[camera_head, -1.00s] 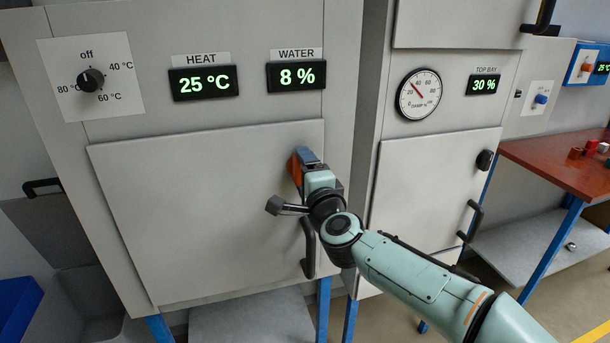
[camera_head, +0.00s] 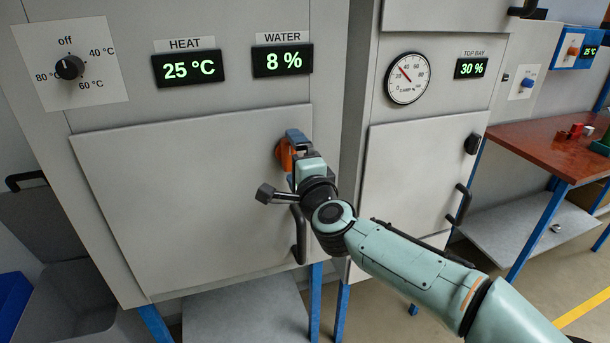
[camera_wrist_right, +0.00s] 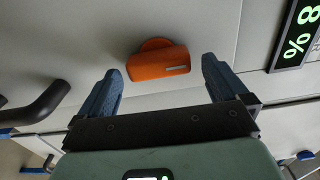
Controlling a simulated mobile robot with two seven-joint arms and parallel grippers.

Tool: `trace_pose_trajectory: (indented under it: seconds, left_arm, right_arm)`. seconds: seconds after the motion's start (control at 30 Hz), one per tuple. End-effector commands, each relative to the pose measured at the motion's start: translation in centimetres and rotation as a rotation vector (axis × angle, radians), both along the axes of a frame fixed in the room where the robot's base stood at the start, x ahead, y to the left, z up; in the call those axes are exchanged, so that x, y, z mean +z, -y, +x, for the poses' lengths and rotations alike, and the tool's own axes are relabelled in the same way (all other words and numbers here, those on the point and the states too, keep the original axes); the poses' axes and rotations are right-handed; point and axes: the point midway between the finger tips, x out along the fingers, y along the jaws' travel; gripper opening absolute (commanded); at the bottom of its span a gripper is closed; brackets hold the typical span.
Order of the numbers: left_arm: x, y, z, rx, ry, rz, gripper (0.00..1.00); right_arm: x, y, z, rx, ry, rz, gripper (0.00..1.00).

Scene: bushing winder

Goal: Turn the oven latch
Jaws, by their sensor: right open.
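The oven latch is an orange knob (camera_wrist_right: 158,63) on the grey oven door (camera_head: 190,200), near its upper right edge. In the head view the latch (camera_head: 284,154) shows partly behind my right gripper (camera_head: 297,150). In the right wrist view my right gripper (camera_wrist_right: 161,85) is open, with its two blue fingers apart on either side of the latch. The latch lies between and just beyond the fingertips, with gaps on both sides; I see no contact. My left gripper is not in view.
A black door handle (camera_head: 298,235) hangs below the latch, close to my right wrist. The oven has a dial (camera_head: 69,67) set at off, a heat display (camera_head: 188,68) and a water display (camera_head: 282,60). Another cabinet (camera_head: 420,170) stands to the right, beside a red-topped table (camera_head: 545,150).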

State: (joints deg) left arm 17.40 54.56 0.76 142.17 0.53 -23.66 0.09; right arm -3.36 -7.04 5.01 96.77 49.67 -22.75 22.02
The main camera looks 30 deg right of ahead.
Motion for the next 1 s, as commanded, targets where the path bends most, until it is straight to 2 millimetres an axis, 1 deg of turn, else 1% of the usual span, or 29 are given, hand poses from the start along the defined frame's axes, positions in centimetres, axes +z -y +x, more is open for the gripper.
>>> trace_pose_trajectory:
  seconds: [0.3,0.4,0.5,0.6,0.7,1.0]
  left_arm:
    - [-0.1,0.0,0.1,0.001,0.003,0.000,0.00]
    - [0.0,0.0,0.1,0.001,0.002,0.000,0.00]
    - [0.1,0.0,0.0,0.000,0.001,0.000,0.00]
    - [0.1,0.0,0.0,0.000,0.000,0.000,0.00]
    - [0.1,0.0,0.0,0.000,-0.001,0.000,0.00]
    - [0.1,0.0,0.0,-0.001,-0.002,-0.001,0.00]
  right_arm:
    - [0.1,-1.6,-6.8,-0.001,0.003,-0.001,1.00]
    - [0.1,-2.1,-8.8,-0.001,0.003,-0.001,1.00]
    - [0.1,-2.4,-10.3,-0.001,0.003,-0.001,1.00]
    - [0.1,-2.7,-11.3,-0.002,0.002,0.001,1.00]
    - [0.0,-2.9,-11.8,-0.001,0.001,0.001,1.00]
    - [0.0,-2.9,-12.0,-0.001,0.001,0.001,1.00]
